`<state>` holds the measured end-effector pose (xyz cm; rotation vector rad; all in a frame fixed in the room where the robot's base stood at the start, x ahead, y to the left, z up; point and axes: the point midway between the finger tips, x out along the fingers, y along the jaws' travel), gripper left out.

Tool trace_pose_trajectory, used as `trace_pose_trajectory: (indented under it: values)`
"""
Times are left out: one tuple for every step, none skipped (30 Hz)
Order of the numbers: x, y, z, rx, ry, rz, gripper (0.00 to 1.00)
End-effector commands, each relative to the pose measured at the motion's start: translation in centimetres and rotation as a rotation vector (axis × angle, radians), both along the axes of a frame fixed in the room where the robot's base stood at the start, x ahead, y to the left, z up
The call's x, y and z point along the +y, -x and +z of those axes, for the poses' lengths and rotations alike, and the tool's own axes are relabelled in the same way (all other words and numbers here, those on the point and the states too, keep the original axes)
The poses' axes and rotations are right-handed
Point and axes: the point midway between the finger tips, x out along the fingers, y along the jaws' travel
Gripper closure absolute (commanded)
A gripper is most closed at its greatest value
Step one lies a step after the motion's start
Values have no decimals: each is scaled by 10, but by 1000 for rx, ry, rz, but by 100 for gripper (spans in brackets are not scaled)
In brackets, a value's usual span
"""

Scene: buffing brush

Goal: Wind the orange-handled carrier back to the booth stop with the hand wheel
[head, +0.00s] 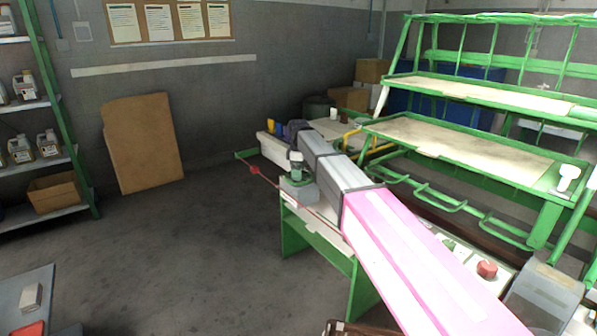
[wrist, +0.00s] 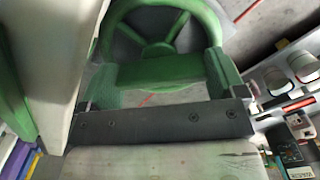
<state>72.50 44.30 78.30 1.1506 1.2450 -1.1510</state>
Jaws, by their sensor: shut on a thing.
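The green hand wheel (wrist: 155,49) fills the top of the wrist view, with its rim and spokes showing. My gripper (wrist: 163,82) is shut on it; the exact part held is hard to make out behind the dark bar of the gripper. In the head view my arm reaches over the bench, and its end is small above a grey box (head: 299,191), with a bit of green there. I cannot make out the orange-handled carrier or the booth stop for certain in either view.
A small red piece (head: 255,169) lies along a thin rail past the bench's left end. A green-framed rack (head: 470,140) stands right of my arm. A shelf (head: 48,105) with bottles stands far left. The floor (head: 160,240) between is clear.

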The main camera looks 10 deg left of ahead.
Motion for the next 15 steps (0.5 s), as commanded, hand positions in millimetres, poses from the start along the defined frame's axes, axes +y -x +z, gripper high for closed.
trace_pose_trajectory:
  values:
    - [1,0,1,0,-2,20,34]
    - [1,0,1,0,-2,30,34]
    - [1,0,1,0,-2,44,34]
    - [1,0,1,0,-2,52,34]
    - [1,0,1,0,-2,59,34]
    - [1,0,1,0,-2,68,34]
    - [1,0,1,0,-2,73,34]
    - [1,0,1,0,-2,77,34]
    - [1,0,1,0,-2,82,34]
    - [1,0,1,0,-2,84,34]
    - [1,0,1,0,-2,86,34]
    - [1,0,1,0,-2,88,34]
    - [1,0,1,0,-2,89,34]
    - [1,0,1,0,-2,90,34]
    - [1,0,1,0,-2,90,34]
